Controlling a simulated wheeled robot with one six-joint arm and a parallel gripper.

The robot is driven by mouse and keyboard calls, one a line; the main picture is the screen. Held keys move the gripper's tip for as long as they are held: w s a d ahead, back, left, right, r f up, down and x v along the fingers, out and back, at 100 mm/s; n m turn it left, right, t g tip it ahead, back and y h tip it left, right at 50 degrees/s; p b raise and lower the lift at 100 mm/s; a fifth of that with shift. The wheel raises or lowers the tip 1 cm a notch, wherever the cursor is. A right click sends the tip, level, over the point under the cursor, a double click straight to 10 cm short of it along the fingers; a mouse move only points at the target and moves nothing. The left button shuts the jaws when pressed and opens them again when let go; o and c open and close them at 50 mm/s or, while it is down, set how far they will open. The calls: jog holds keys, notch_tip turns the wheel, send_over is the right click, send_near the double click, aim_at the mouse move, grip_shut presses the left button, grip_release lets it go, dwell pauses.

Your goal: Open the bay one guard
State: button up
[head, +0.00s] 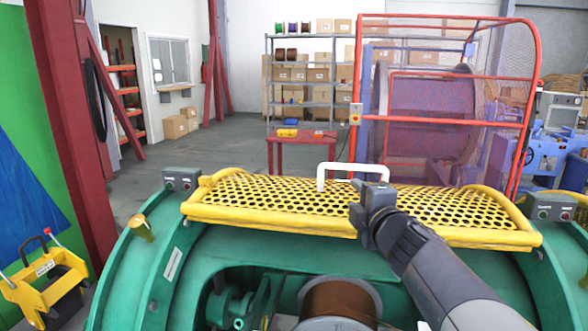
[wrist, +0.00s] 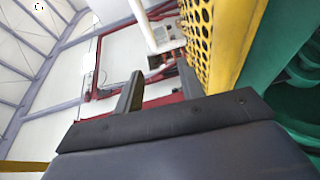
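A yellow perforated guard (head: 290,203) with a rounded yellow frame lies across the top of the green machine (head: 230,262). A white U-shaped handle (head: 352,166) stands up from its far side. Part of the guard (wrist: 200,30) and the white handle (wrist: 142,20) also show in the wrist view. My gripper (head: 362,192) is over the guard, just in front of the handle's right end in the head view. In the wrist view its two fingers (wrist: 160,88) are apart with nothing between them. Contact with the handle cannot be made out.
A copper-coloured spool (head: 340,300) sits in the machine below the guard. Small control boxes stand at left (head: 182,179) and right (head: 549,207). A red table (head: 300,138), shelves (head: 302,75) and a red mesh cage (head: 440,100) stand behind.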

jog(key=x, duration=0.3)
jog(key=shift+w, duration=0.4)
jog(key=shift+w+r, duration=0.1)
jog(key=shift+w, duration=0.3)
